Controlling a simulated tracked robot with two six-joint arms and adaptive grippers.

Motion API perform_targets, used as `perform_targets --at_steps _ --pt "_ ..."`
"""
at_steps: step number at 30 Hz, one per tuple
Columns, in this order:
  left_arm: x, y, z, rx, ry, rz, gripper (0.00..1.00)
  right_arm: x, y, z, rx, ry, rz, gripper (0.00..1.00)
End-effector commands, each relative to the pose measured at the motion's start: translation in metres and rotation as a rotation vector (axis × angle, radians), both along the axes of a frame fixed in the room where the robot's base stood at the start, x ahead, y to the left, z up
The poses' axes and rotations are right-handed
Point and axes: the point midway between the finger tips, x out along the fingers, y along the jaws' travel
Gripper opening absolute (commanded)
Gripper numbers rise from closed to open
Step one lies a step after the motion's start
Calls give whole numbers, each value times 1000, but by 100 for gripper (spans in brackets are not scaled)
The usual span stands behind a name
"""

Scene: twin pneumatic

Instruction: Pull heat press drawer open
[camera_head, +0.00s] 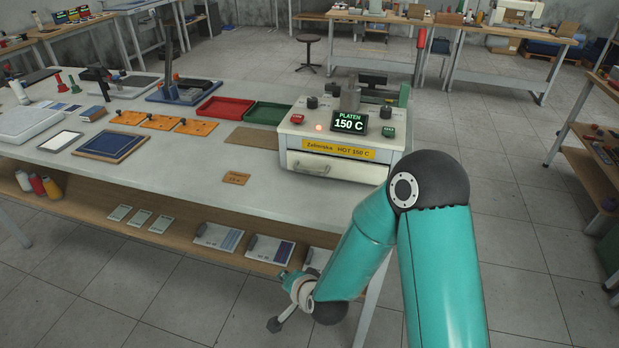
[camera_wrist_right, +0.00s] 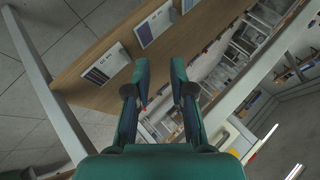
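The heat press (camera_head: 342,125) is a cream box on the right end of the table, with a green display reading "PLATEN 150 C" and a yellow hot label. Its drawer (camera_head: 350,172) is the pale front panel below the label. It looks shut, with a bar handle (camera_head: 308,168) across it. My right arm covers the area just right of the press. The right gripper (camera_wrist_right: 160,66) shows in the right wrist view, its two fingers apart with nothing between them. It is low, near the table's front, away from the handle. My left gripper is in no view.
The table (camera_head: 215,185) has free room before the press, except a small brown tag (camera_head: 236,178). A red tray (camera_head: 224,108) and a green tray (camera_head: 268,114) lie left of the press. A lower wooden shelf (camera_head: 185,220) holds several cards beneath the tabletop.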

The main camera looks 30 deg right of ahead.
Motion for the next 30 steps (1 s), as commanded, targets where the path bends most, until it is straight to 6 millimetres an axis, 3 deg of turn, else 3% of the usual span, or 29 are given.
perform_targets --at_steps 1,4,6,9,12,17,30 --pt "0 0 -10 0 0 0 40 19 -24 33 49 -139 -152 23" --pt "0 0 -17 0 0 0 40 36 -64 95 165 -377 -399 23" --pt "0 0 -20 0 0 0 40 38 -85 129 234 -506 -513 23" --pt "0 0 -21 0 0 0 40 37 -103 158 301 -620 -605 23" --pt "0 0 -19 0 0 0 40 41 -110 167 324 -658 -635 23" --pt "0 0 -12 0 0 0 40 59 -120 163 323 -655 -635 23" --pt "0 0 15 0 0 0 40 141 -159 145 323 -653 -632 23"
